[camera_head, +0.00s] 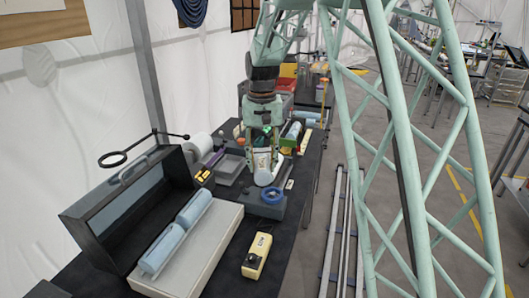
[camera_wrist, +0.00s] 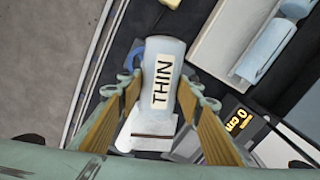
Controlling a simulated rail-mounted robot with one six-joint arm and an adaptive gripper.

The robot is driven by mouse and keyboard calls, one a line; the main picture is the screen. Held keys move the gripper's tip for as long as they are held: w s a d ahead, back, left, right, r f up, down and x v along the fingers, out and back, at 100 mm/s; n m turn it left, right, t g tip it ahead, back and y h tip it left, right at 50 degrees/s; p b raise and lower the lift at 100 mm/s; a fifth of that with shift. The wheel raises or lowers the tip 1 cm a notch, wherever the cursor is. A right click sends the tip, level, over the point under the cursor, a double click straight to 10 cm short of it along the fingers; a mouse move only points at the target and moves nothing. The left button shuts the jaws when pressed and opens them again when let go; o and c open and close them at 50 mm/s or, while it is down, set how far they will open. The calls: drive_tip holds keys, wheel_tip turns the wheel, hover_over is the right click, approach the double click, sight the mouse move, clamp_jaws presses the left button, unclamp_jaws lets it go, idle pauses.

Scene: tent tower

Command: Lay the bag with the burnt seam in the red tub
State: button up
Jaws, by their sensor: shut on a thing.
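My gripper (camera_head: 263,150) points down over the dark bench and is shut on a pale bag. The bag (camera_head: 263,168) hangs upright between the fingers, above the grey block with the blue ring. In the wrist view the bag (camera_wrist: 164,62) carries a label reading THIN, with a finger on each side of it. A red tub-like thing (camera_head: 286,85) stands at the far end of the bench, behind my arm, partly hidden.
Two pale blue rolled bags (camera_head: 177,235) lie on a white slab beside an open dark case (camera_head: 125,210). A blue ring (camera_head: 272,196) sits on a grey block. A yellow device (camera_head: 257,256) lies nearer. A grey tray (camera_head: 230,169) is left of my gripper; a green-sided bin (camera_head: 288,142) stands behind.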

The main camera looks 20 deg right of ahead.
drive_tip(key=s+r+n, duration=0.1)
drive_tip(key=s+r, duration=0.1)
drive_tip(key=s+r+n, duration=0.1)
drive_tip(key=s+r, duration=0.1)
drive_tip(key=s, duration=0.1)
drive_tip(key=shift+s+r+n, duration=0.2)
drive_tip(key=shift+s+n, duration=0.1)
drive_tip(key=shift+s, duration=0.05)
drive_tip(key=shift+w, duration=0.1)
